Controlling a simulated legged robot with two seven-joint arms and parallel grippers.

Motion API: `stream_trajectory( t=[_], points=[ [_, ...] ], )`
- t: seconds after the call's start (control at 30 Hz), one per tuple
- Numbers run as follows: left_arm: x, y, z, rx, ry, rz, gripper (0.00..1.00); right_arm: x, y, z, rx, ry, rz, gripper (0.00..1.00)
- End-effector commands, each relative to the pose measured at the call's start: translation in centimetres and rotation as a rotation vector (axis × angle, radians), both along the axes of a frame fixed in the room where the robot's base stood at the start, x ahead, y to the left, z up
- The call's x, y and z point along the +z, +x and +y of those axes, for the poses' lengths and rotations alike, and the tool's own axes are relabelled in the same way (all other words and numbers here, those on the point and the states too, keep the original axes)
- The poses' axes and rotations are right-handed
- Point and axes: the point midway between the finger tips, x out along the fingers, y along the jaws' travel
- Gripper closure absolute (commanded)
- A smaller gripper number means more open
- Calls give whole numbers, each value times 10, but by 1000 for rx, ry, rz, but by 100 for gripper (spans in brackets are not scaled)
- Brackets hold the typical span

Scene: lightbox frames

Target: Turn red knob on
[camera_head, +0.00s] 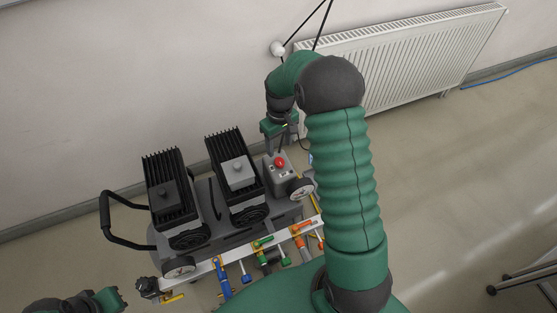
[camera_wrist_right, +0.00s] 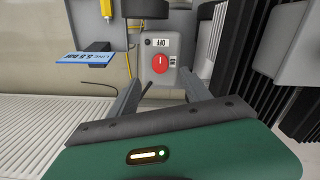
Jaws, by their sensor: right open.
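The red knob (camera_head: 280,162) sits on top of a grey switch box (camera_head: 279,182) at the right end of a machine. In the wrist view the knob (camera_wrist_right: 160,64) is round with a pale mark, and the box face carries an upside-down OFF label (camera_wrist_right: 160,42) and a second small label beside the knob. My right gripper (camera_head: 281,146) is open above and behind the knob. In the wrist view its fingers (camera_wrist_right: 161,82) are spread to either side of the knob's line, apparently short of it. My left gripper (camera_head: 113,299) is at the lower left, its jaws unclear.
The machine has two black finned blocks (camera_head: 169,186) and a black handle (camera_head: 106,216). A rail with coloured valves (camera_head: 263,242) runs along its front. A white radiator (camera_head: 410,62) hangs on the wall behind. A blue tag (camera_wrist_right: 83,57) shows beside the box.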

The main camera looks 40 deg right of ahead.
Motion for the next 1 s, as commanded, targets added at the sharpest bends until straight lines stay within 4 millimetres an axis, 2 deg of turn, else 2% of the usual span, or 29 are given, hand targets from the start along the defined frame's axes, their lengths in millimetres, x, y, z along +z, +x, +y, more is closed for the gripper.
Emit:
stream_trajectory(
  t=[0.03,0.1,0.3,0.43,0.7,1.0],
  points=[
    [-8,0,0,0,0,0,100,-18,-1,1,0,2,4,43],
    [-13,0,0,0,0,0,100,-36,-1,1,0,2,3,43],
    [-22,0,0,0,0,0,100,-73,-1,0,0,1,1,43],
    [-24,0,0,0,0,0,100,-82,0,0,0,0,-1,43],
    [-23,0,0,0,0,0,100,-82,0,0,0,0,-1,45],
    [-23,0,0,0,0,-1,100,-82,0,0,0,-1,-1,84]
  ],
)
